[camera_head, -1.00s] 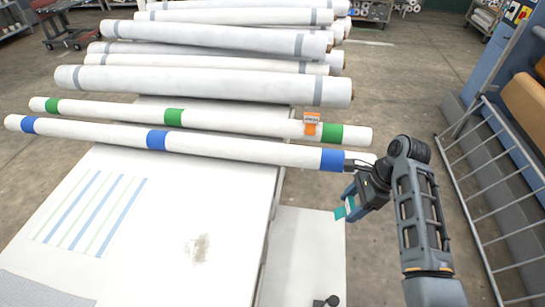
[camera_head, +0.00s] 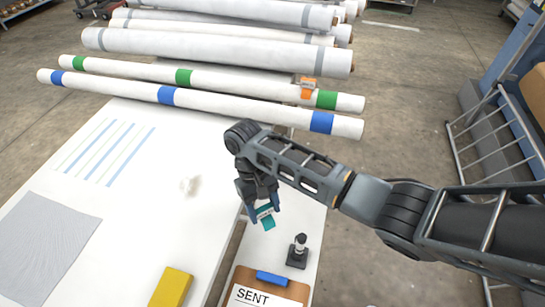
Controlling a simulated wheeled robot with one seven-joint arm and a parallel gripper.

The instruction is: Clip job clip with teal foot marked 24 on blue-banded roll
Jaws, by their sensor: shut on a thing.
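My gripper (camera_head: 262,208) is shut on the job clip with the teal foot (camera_head: 266,217) and holds it over the gap between the white table and the narrow side table. The clip's label is too small to read. The blue-banded roll (camera_head: 230,108) lies across the far part of the white table, beyond my gripper. It is white with blue bands at the left, the middle and near its right end. No clip shows on it. My arm reaches in from the right and the gripper is apart from the roll.
A green-banded roll (camera_head: 230,83) lies just behind, with an orange clip (camera_head: 307,88) near its right end. Larger rolls (camera_head: 215,49) are stacked beyond. A stamp (camera_head: 298,250) and a clipboard marked SENT (camera_head: 290,285) are on the side table.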

